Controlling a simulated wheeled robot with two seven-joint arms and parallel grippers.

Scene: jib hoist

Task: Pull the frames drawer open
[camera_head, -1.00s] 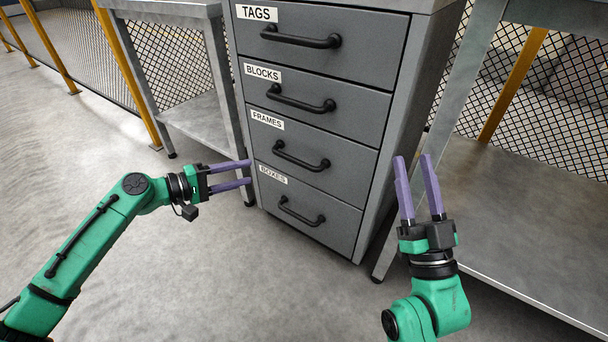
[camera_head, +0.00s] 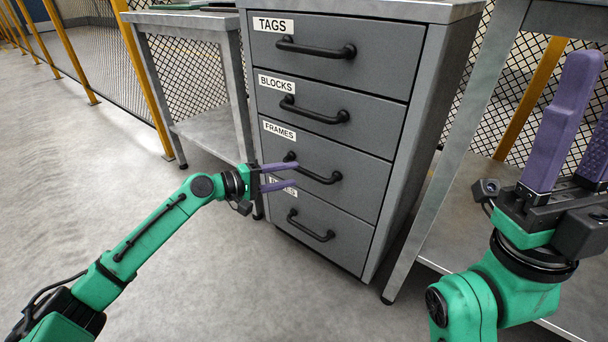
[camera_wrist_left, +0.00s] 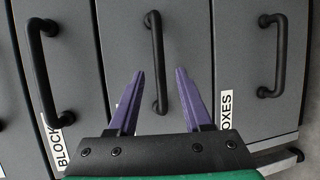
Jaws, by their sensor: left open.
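The frames drawer (camera_head: 350,188) is the third one down in the grey cabinet and is shut, flush with its neighbours. Its black bar handle (camera_head: 322,176) is partly hidden at its left end by my left gripper (camera_head: 296,174). That gripper is open and empty, its purple fingers pointing at the handle. In the left wrist view the frames handle (camera_wrist_left: 154,45) stands between the two fingertips of my gripper (camera_wrist_left: 159,71); I cannot tell whether they touch it. My right gripper (camera_head: 582,100) is raised at the far right, fingers apart and empty.
The tags drawer (camera_head: 385,62), blocks drawer (camera_head: 370,125) and boxes drawer (camera_head: 345,235) are shut. A metal table (camera_head: 185,18) stands left of the cabinet and a metal stand (camera_head: 460,130) on the right. The floor in front is clear.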

